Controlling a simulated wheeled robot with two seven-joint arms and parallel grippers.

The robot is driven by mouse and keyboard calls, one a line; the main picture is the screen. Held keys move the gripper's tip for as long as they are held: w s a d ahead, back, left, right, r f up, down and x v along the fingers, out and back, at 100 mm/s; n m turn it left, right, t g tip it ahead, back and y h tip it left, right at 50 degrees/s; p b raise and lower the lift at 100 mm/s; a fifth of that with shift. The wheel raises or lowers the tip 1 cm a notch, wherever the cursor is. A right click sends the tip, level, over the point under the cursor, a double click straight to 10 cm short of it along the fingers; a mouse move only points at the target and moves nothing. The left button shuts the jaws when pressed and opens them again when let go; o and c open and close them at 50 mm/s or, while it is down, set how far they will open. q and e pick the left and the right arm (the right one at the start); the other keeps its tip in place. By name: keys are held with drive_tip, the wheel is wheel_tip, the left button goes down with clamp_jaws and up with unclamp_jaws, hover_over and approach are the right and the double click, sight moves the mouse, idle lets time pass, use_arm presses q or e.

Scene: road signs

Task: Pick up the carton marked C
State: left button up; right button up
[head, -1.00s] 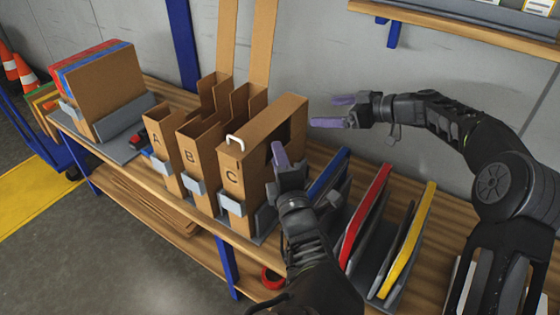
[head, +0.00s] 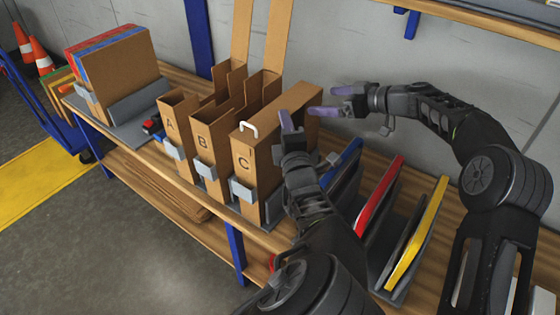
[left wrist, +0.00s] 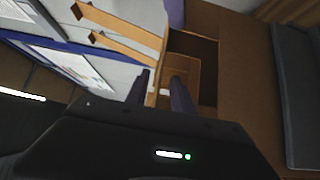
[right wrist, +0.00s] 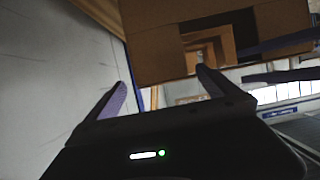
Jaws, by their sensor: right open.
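The carton marked C (head: 245,163) is a tall brown box with a white handle on its top edge, upright in a grey holder at the right end of the row. My left gripper (head: 287,122) is close to the carton's right side near the top front. In the left wrist view its fingers (left wrist: 160,82) are a small gap apart in front of brown cardboard with a cutout; contact is unclear. My right gripper (head: 326,102) is open by the carton's far upper end. The right wrist view shows its fingers (right wrist: 162,88) spread, the right one near a cardboard cutout.
Cartons A (head: 174,130) and B (head: 207,150) stand left of C. Blue, red (head: 380,195) and yellow (head: 418,230) panels stand in racks to the right. A shelf (head: 480,22) hangs on the wall. Boards (head: 120,70) stand at the far left.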

use_arm(q)
drive_tip(key=shift+w+a, duration=0.2)
drive_tip(key=shift+w, duration=0.85)
drive_tip(key=shift+w+a, duration=0.2)
drive_tip(key=shift+w, duration=0.85)
use_arm(e)
drive_tip(key=shift+x, duration=1.45)
use_arm(q)
drive_tip(key=c, duration=0.6)
use_arm(e)
drive_tip(key=c, duration=0.6)
use_arm(q)
clamp_jaws()
use_arm(e)
drive_tip(key=c, duration=0.9)
